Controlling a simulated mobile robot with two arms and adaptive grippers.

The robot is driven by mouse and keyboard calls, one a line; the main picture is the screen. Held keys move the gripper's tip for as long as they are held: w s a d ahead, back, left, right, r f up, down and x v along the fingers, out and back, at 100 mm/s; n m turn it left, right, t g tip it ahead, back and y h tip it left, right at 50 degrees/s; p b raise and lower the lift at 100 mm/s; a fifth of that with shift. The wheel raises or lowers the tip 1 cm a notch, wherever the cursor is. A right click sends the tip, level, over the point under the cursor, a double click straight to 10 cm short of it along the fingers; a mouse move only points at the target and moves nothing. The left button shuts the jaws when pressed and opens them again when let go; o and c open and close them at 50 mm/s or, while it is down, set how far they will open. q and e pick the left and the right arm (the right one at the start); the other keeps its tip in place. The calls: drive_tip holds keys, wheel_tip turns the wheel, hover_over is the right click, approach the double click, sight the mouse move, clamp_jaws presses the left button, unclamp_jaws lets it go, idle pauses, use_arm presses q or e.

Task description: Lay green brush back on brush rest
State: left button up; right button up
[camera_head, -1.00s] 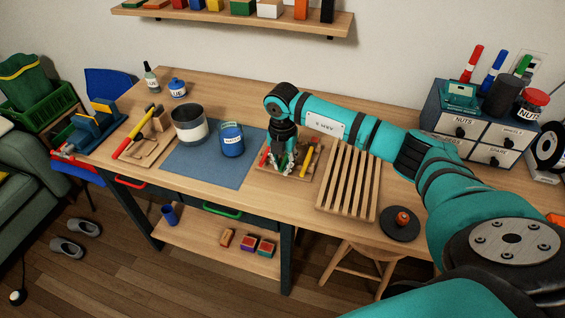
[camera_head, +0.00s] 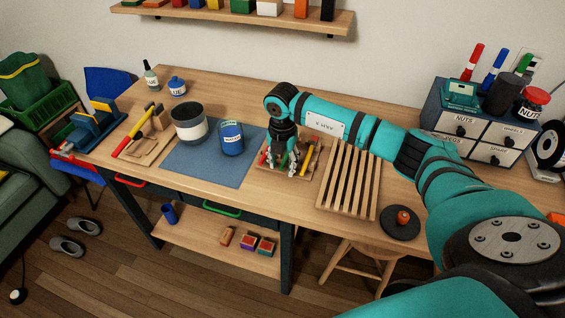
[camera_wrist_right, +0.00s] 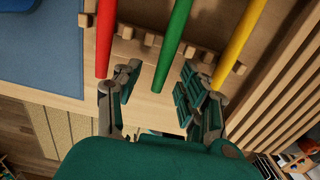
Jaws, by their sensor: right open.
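The green brush (camera_wrist_right: 175,42) lies on the wooden brush rest (camera_wrist_right: 142,36) in the right wrist view, between a red brush (camera_wrist_right: 105,40) and a yellow brush (camera_wrist_right: 234,42). My right gripper (camera_wrist_right: 160,82) is open, with one finger on each side of the green brush's handle end and a gap to it on both sides. In the head view my right gripper (camera_head: 281,165) points down over the brush rest (camera_head: 312,178) and hides most of the green brush. The yellow brush (camera_head: 308,160) shows at its right. My left gripper is out of view.
A slatted wooden rack (camera_head: 348,180) stands right of the brush rest. A blue mat (camera_head: 210,172) with a blue labelled jar (camera_head: 231,138) lies to its left, and a dark-and-white pot (camera_head: 188,123) stands near the mat's left edge. The table's front edge is close.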

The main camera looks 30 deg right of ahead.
drive_tip(key=shift+r, duration=0.1)
drive_tip(key=shift+r+p, duration=2.45)
drive_tip(key=shift+r, duration=1.05)
